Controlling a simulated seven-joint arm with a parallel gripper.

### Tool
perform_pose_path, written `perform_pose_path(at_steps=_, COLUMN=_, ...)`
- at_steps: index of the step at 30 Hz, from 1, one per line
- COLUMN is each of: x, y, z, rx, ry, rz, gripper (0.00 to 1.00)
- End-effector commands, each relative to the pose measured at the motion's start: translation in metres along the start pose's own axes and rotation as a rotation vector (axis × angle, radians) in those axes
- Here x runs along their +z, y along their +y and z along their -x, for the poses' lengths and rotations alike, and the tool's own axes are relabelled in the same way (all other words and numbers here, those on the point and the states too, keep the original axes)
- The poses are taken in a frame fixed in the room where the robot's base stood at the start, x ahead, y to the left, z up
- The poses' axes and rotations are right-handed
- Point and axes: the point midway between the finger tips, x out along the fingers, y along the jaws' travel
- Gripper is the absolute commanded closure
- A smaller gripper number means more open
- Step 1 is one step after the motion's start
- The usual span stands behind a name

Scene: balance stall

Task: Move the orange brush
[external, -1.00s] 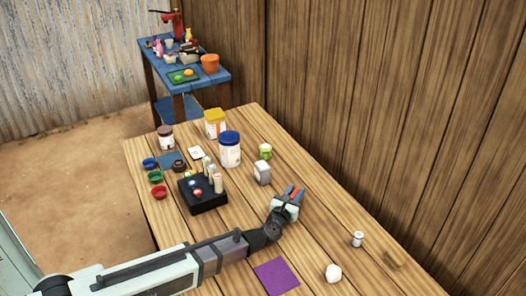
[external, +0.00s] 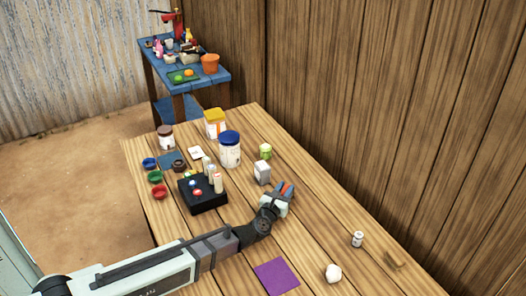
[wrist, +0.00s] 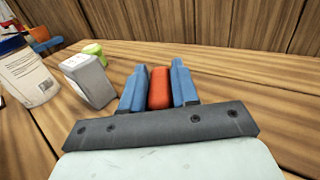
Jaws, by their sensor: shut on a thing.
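My gripper (wrist: 158,88) is shut on an orange-red thing, which I take to be the orange brush (wrist: 159,86). In the wrist view it sits between the two blue fingers, and only a short block of it shows; the rest is hidden. In the external view my gripper (external: 285,190) is over the right-middle of the wooden table, just in front of a grey-white box (external: 262,172). A little orange shows between the fingers there. I cannot tell whether the brush touches the table.
A black block with pegs (external: 203,193) stands left of my gripper. A blue-lidded jar (external: 229,150) and a green item (external: 265,151) stand behind. Bare table lies right of my gripper.

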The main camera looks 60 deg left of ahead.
Motion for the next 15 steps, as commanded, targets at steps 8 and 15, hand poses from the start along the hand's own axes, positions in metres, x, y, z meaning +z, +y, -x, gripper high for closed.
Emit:
perform_pose_path(at_steps=8, x=0.000, y=0.022, z=0.000, rx=0.000, ry=0.000, rz=-0.001, gripper=1.00)
perform_pose_path(at_steps=15, x=0.000, y=0.029, z=-0.001, rx=0.000, ry=0.001, rz=0.000, gripper=1.00)
